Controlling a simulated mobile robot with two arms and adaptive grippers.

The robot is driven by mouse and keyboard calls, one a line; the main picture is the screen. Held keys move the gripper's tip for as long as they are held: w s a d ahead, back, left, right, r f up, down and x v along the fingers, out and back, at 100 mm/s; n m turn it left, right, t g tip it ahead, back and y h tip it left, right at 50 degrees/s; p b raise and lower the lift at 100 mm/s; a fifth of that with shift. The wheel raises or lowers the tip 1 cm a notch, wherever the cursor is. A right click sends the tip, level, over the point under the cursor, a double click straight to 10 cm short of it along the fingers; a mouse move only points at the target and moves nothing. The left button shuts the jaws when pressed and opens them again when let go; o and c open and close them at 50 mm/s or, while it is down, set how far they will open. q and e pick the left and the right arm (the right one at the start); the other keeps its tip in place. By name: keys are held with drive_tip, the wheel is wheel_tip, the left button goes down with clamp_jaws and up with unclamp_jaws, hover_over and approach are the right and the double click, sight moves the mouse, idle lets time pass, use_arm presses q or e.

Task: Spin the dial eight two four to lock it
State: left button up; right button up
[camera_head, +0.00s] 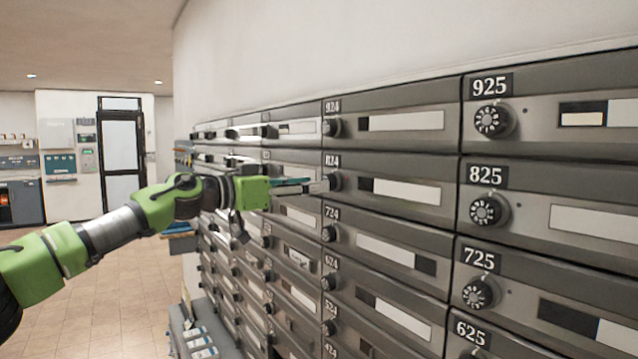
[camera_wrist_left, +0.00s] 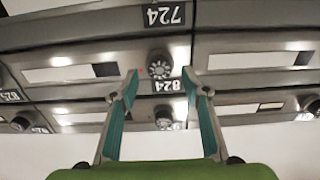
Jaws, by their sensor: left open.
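The dial of box 824 (camera_head: 335,181) is a small dark round knob below its 824 label (camera_head: 332,159). My left gripper (camera_head: 318,186) reaches in from the left with its fingertips at this dial. The left wrist view is upside down and shows the numbered dial (camera_wrist_left: 160,66) between the two spread teal-padded fingertips, above the inverted 824 label (camera_wrist_left: 172,85). The gripper is open around the dial with gaps on both sides; I cannot tell how deep the tips reach. The dial's set number is too small to read. My right gripper is not in view.
Dial 924 (camera_head: 332,127) is above and dial 724 (camera_head: 329,234) below. Box 825 (camera_head: 485,210) is to the right, with similar protruding dials around it. The mailbox wall runs back to the left. Open tiled floor (camera_head: 110,290) lies to the left.

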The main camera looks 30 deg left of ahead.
use_arm(q)
drive_tip(key=shift+x, duration=1.55)
drive_tip(key=c, duration=1.1)
